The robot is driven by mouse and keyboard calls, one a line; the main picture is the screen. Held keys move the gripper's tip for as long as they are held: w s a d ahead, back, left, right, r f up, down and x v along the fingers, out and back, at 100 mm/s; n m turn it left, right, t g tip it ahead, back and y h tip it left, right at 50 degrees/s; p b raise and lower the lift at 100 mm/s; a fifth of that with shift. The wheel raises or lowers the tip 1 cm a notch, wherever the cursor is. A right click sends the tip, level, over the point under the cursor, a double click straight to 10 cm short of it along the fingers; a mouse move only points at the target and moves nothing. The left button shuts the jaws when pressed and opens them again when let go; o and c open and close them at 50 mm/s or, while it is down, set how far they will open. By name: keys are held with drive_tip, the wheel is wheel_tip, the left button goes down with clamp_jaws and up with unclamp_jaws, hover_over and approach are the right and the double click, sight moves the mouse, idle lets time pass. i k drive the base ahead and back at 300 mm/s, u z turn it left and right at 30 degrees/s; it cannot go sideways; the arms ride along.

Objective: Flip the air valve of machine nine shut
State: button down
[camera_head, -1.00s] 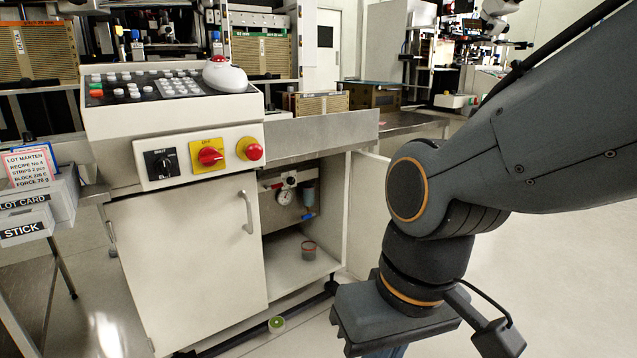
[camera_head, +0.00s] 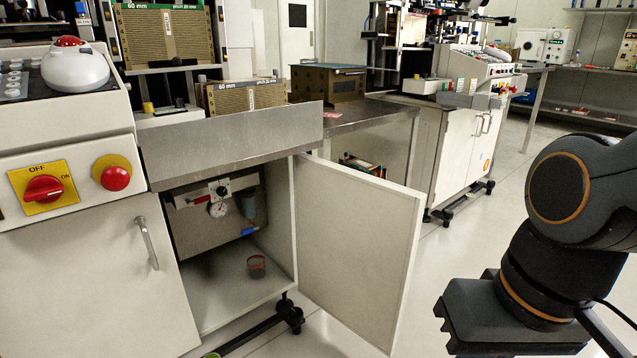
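The machine's lower cabinet stands open, its white door (camera_head: 358,245) swung out to the right. Inside, a panel carries a round pressure gauge (camera_head: 219,209), a black knob above it and a filter bowl (camera_head: 247,207) to the right. A small blue valve handle (camera_head: 250,231) sits below the bowl and looks roughly level; its exact setting is too small to tell. I cannot read a machine number. My arm is at the right edge, and the gripper body (camera_head: 512,318) points down, right of the door and apart from it.
A small dark cup (camera_head: 256,266) stands on the cabinet floor. A red rotary switch (camera_head: 43,189) and a red button (camera_head: 115,177) are on the front panel at left. Black caster feet (camera_head: 290,313) stick out below. Open floor lies right of the door.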

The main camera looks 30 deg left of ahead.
sight(207, 198)
drive_tip(key=u, duration=0.05)
drive_tip(key=i, duration=0.55)
drive_tip(key=u, duration=0.8)
drive_tip(key=i, duration=0.5)
drive_tip(key=u, duration=0.55)
